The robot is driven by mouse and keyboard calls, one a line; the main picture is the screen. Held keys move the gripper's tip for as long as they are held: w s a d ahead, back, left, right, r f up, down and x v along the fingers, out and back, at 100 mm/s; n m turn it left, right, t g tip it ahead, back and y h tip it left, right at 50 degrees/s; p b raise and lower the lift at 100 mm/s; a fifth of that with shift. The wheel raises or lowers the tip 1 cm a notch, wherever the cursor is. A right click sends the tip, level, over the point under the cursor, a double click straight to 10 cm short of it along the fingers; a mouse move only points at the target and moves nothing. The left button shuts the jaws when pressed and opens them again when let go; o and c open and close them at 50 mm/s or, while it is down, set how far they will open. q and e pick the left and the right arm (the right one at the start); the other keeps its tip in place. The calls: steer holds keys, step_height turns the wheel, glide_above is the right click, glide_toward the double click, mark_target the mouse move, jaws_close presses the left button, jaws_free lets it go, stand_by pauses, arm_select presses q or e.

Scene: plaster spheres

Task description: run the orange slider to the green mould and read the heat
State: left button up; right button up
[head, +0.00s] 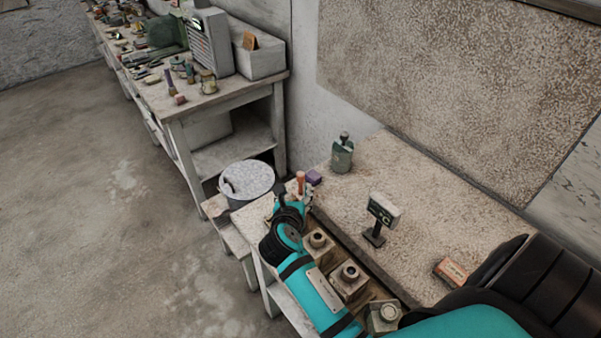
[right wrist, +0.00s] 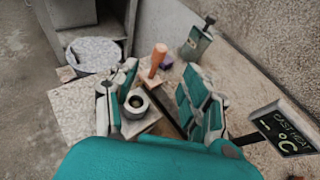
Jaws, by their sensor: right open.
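The orange slider's handle (head: 301,181) stands upright near the far left end of the row of moulds; it also shows in the right wrist view (right wrist: 155,61). My right gripper (head: 292,204) is open; in the right wrist view the handle shows between and beyond its fingers (right wrist: 160,82), with no grip on it. Three tan blocks with round necks, seemingly the moulds, stand in a row: far (head: 318,239), middle (head: 349,274) and near (head: 388,312). I cannot tell which is green. The heat display (head: 384,209) shows a dash and °C (right wrist: 286,132). My left gripper is not in view.
A purple block (head: 314,177) and a green container (head: 342,156) stand behind the handle. An orange box (head: 452,271) lies at the right. A round grey-white tub (head: 247,180) stands left of the table.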

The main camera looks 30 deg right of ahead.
mark_target(300, 177)
steer(key=x, duration=0.7)
steer(key=shift+s, duration=0.1)
steer(key=x, duration=0.4)
steer(key=shift+w+d+f, duration=0.2)
steer(key=shift+w+d, duration=0.05)
steer(key=shift+w, duration=0.05)
steer(key=shift+w+d+f, duration=0.25)
steer(key=shift+w, duration=0.05)
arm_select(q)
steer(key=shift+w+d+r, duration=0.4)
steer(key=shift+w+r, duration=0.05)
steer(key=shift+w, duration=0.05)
arm_select(e)
jaws_close()
